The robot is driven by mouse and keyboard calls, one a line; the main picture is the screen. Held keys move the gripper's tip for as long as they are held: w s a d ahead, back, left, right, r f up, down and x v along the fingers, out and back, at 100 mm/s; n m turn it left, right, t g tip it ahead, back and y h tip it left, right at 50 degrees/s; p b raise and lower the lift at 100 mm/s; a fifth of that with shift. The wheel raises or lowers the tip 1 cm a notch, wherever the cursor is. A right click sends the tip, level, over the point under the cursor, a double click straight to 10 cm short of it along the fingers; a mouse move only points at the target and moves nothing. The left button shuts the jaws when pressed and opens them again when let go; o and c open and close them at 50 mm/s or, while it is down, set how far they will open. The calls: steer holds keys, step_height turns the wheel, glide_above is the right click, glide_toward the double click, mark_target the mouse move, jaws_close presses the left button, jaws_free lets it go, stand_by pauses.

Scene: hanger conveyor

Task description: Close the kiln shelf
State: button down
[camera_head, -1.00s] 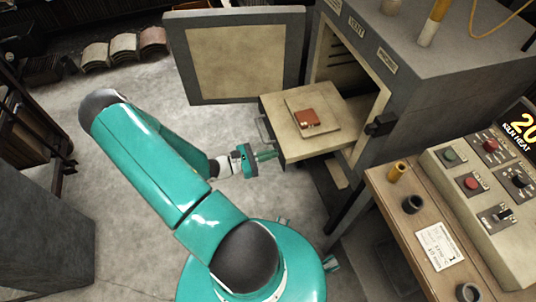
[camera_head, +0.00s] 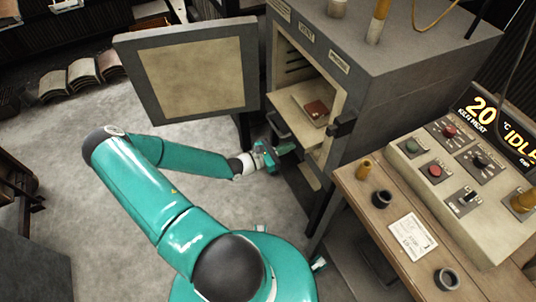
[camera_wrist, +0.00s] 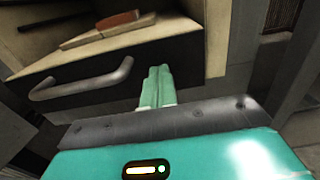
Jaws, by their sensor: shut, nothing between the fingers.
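The kiln shelf (camera_head: 283,128) is mostly inside the kiln, with its front part still sticking out of the opening. A pale slab (camera_head: 302,97) with a reddish-brown tile (camera_head: 316,108) lies on it. My gripper (camera_head: 290,149) is shut and empty at the shelf's front, pointing at it. In the wrist view the shut fingers (camera_wrist: 157,87) are at the shelf's front face (camera_wrist: 190,60), right of its bar handle (camera_wrist: 82,82). I cannot tell whether they touch the face.
The kiln door (camera_head: 190,70) stands wide open on the left. A wooden bench (camera_head: 375,215) with a control panel (camera_head: 465,180) stands at the right.

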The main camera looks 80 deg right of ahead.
mark_target(317, 135)
steer(key=x, duration=1)
steer(key=shift+s+d, duration=0.2)
steer(key=shift+s, duration=0.15)
steer(key=shift+s+d+r, duration=0.15)
steer(key=shift+s+d, duration=0.2)
steer(key=shift+s, duration=0.3)
steer(key=shift+w, duration=0.35)
steer(key=v, duration=1.4)
steer(key=shift+a, duration=0.1)
